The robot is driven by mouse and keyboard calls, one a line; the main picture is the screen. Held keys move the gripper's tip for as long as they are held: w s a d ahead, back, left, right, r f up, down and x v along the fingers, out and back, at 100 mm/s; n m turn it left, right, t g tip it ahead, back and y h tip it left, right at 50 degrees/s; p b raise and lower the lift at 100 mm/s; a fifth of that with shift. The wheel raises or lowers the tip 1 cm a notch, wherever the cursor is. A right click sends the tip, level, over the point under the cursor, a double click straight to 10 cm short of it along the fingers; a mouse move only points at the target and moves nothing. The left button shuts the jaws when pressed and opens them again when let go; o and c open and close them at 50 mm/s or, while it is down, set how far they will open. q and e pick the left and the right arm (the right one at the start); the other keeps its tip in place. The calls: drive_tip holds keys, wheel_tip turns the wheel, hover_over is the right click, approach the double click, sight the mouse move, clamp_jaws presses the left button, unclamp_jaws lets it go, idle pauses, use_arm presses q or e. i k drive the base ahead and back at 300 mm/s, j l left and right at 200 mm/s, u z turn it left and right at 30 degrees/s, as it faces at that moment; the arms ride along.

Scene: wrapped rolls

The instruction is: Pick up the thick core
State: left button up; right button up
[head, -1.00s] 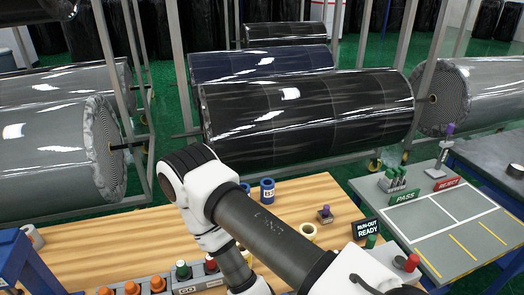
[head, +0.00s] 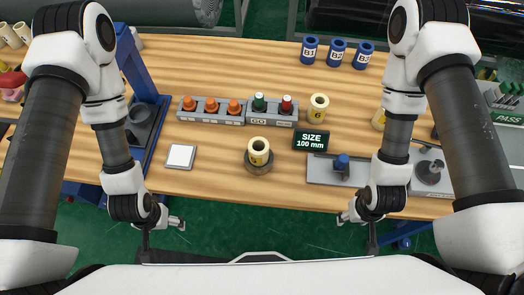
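A cream core (head: 258,152) with a dark mark stands upright on a round grey base (head: 258,166) at the middle front of the wooden table. A second cream core (head: 318,106) marked 6 stands upright behind it to the right. I cannot tell for certain which is the thick one. My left gripper (head: 177,223) and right gripper (head: 342,219) hang in front of the table's near edge, apart from all cores. Both look empty; their fingers are too small to read.
A SIZE 100 mm sign (head: 311,140) stands near the middle. Blue cores (head: 337,51) stand at the back. A white-topped pad (head: 181,156) and a grey fixture (head: 340,170) flank the front.

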sight(258, 146)
drive_tip(key=k+l, duration=0.1)
drive_tip(key=l, duration=0.25)
drive_tip(key=k+l, duration=0.15)
drive_tip(key=l, duration=0.2)
drive_tip(key=k+l+z, duration=0.1)
drive_tip(key=l, duration=0.25)
drive_tip(key=k+l, duration=0.15)
drive_tip(key=l, duration=0.2)
drive_tip(key=k+l, duration=0.1)
drive_tip(key=l, duration=0.3)
